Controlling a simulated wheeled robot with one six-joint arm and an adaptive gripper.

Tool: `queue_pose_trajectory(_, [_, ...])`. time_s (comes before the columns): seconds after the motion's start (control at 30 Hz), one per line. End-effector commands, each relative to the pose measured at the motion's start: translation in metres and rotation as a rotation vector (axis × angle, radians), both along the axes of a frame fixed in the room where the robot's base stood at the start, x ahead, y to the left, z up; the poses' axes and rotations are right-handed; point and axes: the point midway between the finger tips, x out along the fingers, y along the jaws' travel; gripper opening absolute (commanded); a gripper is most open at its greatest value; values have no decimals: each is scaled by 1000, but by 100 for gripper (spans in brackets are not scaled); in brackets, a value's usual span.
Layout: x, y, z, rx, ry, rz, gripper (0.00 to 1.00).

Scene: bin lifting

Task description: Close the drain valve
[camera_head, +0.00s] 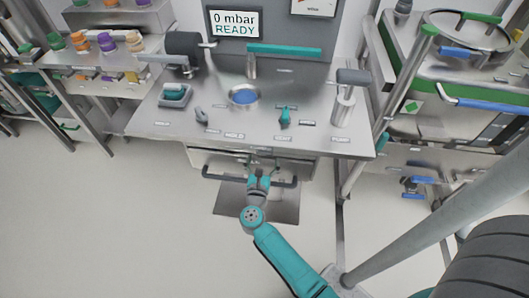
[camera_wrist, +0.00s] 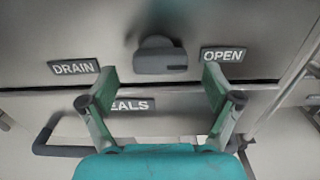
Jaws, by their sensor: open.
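The drain valve is a dark grey knob (camera_wrist: 160,59) on the steel front panel in the wrist view, between a DRAIN label (camera_wrist: 74,67) and an OPEN label (camera_wrist: 223,54). Its bar lies roughly level, with a small mark near the right end, towards OPEN. My gripper (camera_wrist: 159,78) is open and empty; its two fingers stand left and right of the knob, and the tips appear apart from it. In the head view my gripper (camera_head: 259,180) is at the bench front, below the worktop; I cannot make out the knob there.
A dark bar handle (camera_head: 222,176) runs across the bench front, close to my gripper; its left end also shows in the wrist view (camera_wrist: 62,150). A SEALS label, partly covered, sits below the knob. The worktop (camera_head: 215,130) carries levers and a basin. A display reads 0 mbar READY.

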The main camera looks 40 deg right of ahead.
Motion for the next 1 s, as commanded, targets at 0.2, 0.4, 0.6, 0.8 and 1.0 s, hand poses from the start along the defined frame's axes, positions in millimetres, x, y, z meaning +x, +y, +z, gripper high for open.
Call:
queue_pose_trajectory(0.2, [16, -22, 0, -1, 1, -1, 90])
queue_pose_trajectory(0.4, [21, -28, 0, -1, 0, 1, 90])
queue_pose_trajectory(0.6, [21, -28, 0, -1, 2, 1, 90])
queue_pose_trajectory(0.8, [21, -27, 0, -1, 2, 1, 47])
queue_pose_trajectory(1.0, [21, -27, 0, -2, 2, 1, 29])
